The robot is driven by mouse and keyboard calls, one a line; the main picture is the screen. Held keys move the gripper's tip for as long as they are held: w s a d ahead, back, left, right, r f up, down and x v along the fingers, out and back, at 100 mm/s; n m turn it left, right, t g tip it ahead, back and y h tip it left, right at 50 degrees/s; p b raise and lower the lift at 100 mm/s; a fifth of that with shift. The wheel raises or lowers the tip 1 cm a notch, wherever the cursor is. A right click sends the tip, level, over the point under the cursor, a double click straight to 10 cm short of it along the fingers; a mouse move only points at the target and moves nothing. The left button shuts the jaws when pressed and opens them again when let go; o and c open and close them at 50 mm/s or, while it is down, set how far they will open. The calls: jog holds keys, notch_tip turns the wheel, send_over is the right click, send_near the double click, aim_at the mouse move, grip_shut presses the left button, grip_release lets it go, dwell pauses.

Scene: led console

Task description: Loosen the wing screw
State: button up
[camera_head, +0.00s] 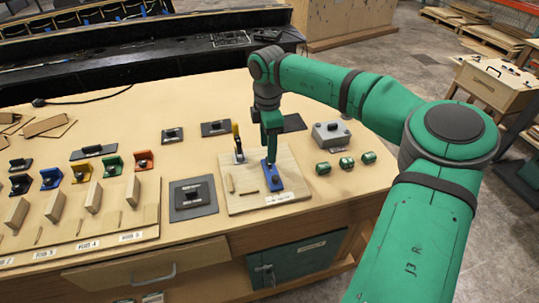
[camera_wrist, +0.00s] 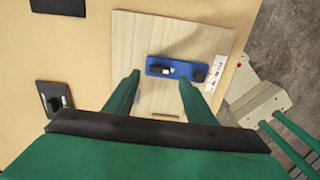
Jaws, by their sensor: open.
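A blue plate (camera_head: 273,178) lies on a pale wooden board (camera_head: 240,205) near the table's front edge. In the wrist view the blue plate (camera_wrist: 184,69) carries a small black-and-white fitting (camera_wrist: 160,70) at its left and a dark round knob (camera_wrist: 199,75) at its right. I cannot tell for sure which of these is the wing screw. My gripper (camera_head: 271,158) points down over the plate. In the wrist view its open fingers (camera_wrist: 159,78) stand apart near the plate's left part, with nothing held. Contact with the plate cannot be judged.
An upright lever with a yellow handle (camera_head: 236,135) stands on the board just left of my gripper. Several green cylinders (camera_head: 346,162) and a grey box (camera_head: 331,133) lie to the right. A dark square plate (camera_head: 184,208) lies left of the board.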

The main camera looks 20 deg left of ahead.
notch_tip(320, 180, down, 4)
jog(key=shift+r, duration=0.25)
jog(key=shift+f, duration=0.4)
jog(key=shift+w, duration=0.1)
jog(key=c, duration=1.1)
